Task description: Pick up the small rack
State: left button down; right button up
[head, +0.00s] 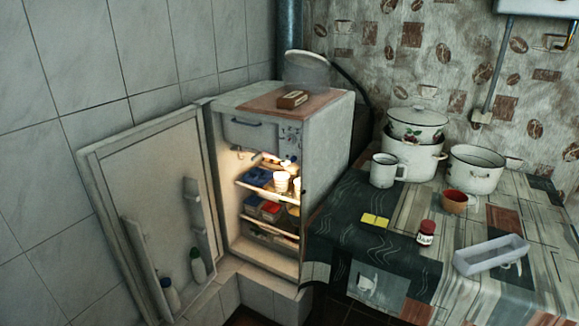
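A long, shallow, whitish open-topped holder (490,256), which looks like the small rack, lies on the patterned cloth near the right front of the table (395,262). It sits at a slant and looks empty. Nothing is touching it except the cloth, as far as I can see. Neither of my grippers shows in the head view.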

aim_at(469, 261)
jog(key=i+z, duration=0.1)
jog(key=z, duration=1.25)
